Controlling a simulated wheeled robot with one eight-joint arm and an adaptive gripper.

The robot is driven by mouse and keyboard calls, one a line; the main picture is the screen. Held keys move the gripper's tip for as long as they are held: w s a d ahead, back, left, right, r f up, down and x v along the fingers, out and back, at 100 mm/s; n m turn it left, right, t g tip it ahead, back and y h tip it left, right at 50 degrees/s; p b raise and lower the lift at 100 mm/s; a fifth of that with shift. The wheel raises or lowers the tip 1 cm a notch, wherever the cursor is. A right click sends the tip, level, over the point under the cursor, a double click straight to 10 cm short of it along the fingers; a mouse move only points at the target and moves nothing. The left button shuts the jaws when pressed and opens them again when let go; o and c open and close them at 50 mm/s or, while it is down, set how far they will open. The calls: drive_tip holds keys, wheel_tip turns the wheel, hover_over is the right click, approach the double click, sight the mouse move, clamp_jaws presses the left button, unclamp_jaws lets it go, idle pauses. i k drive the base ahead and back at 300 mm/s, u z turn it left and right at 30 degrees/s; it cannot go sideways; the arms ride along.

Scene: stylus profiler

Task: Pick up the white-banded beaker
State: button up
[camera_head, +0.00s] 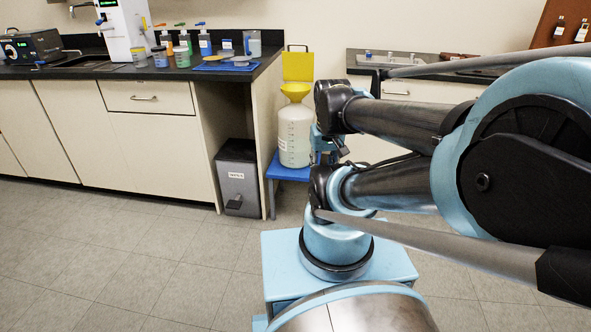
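Several small cups or beakers stand on the dark counter at the upper left: a left one (139,57), a bluish middle one (160,58) and a greenish right one (182,58). A larger pale vessel (252,45) stands farther right, near the counter's end. They are too small here to tell which has the white band. My arm is folded at the right, well away from the counter.
A blue tray (227,66), several bottles (205,42) and a white instrument (127,28) share the counter (85,70). A carboy with a yellow funnel (294,135) stands on a blue stand; a grey bin (237,178) is beside it. The floor at left is clear.

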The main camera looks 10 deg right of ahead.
sight(181, 53)
drive_tip(key=u, duration=1.35)
drive_tip(key=i, duration=1.05)
drive_tip(key=z, duration=1.25)
